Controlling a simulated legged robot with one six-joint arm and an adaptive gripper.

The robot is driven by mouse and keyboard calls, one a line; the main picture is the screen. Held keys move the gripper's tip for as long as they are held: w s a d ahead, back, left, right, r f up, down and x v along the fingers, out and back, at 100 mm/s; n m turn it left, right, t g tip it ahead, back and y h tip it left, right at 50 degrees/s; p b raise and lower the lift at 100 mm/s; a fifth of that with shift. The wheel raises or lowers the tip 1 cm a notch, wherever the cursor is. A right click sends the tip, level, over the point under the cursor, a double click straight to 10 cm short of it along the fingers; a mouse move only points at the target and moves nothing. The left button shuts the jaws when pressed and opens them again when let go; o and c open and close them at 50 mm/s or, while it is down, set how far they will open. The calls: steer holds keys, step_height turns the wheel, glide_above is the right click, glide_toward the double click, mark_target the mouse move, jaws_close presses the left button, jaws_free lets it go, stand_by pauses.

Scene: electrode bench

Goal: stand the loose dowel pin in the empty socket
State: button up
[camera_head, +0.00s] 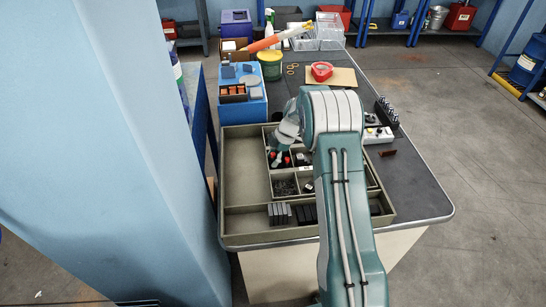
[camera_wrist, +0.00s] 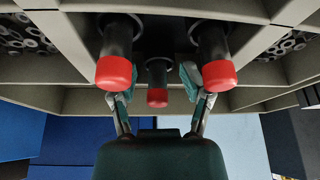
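My gripper (camera_wrist: 157,88) points into a compartment of the tray in the wrist view, its two fingers spread apart. A black, red-capped piece (camera_wrist: 157,98) shows in the gap between the fingers, with space on both sides. Two larger red-capped black pieces (camera_wrist: 113,72) and (camera_wrist: 217,72) show closer to the camera, left and right. In the head view my gripper (camera_head: 279,150) is low over the tray, beside red-tipped pieces (camera_head: 286,161). I cannot tell which piece is the loose dowel pin. The empty socket cannot be made out; my arm covers part of the bench.
The divided tray (camera_head: 240,165) has thin walls around the gripper, and dark blocks (camera_head: 279,213) at its front. Small rings (camera_wrist: 25,38) fill a neighbouring compartment. A white block (camera_head: 378,135) and a black rack (camera_head: 386,112) stand right of my arm. The tray's left compartment is clear.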

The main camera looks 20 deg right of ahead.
steer(key=shift+r, duration=0.15)
steer(key=v, duration=1.2)
steer(key=shift+w, duration=0.1)
stand_by(0.5)
